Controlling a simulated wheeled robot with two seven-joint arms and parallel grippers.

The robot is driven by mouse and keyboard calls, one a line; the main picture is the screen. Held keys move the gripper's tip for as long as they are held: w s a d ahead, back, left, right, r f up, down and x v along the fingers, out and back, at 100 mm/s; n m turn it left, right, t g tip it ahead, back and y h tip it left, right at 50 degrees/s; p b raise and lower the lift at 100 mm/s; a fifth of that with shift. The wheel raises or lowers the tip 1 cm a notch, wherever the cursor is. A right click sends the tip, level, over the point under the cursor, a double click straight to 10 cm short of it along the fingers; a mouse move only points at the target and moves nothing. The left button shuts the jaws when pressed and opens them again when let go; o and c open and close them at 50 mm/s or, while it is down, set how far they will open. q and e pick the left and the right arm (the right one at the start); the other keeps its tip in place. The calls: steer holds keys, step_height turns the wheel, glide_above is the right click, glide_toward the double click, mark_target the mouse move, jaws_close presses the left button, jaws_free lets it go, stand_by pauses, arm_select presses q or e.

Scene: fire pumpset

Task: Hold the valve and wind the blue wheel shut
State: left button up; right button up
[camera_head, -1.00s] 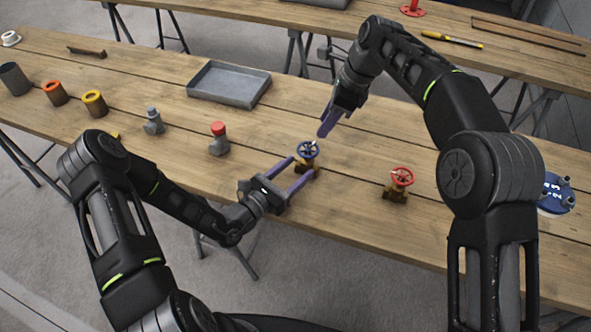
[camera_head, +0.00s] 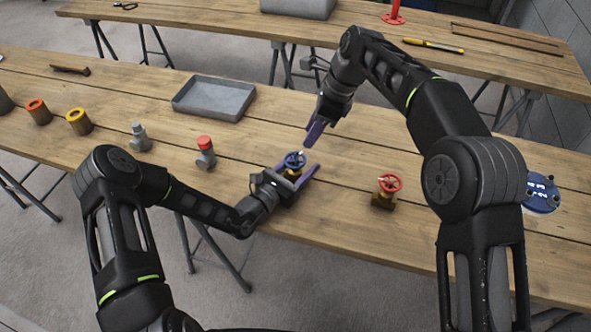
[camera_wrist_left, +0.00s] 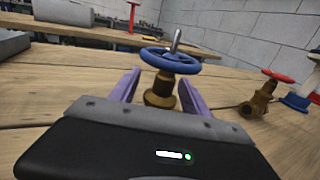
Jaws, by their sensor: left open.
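The valve is a brass body with a blue wheel (camera_head: 295,159) on top, standing upright on the near table. In the left wrist view its brass body (camera_wrist_left: 160,92) sits between the two purple fingers, below the blue wheel (camera_wrist_left: 170,60) and its grey stem. My left gripper (camera_head: 296,173) is open, low around the body, with a gap showing beside it. My right gripper (camera_head: 311,137) points down just above and right of the blue wheel. Its fingers overlap in the head view, so their opening and any contact with the wheel are unclear.
A second valve with a red wheel (camera_head: 389,183) stands to the right, with a blue flange (camera_head: 541,193) farther right. A grey fitting with a red cap (camera_head: 205,153) stands left. A grey tray (camera_head: 214,98) lies behind. Clear wood lies between the two valves.

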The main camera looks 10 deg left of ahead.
arm_select(q)
jaws_close()
stand_by(0.7)
stand_by(1.1)
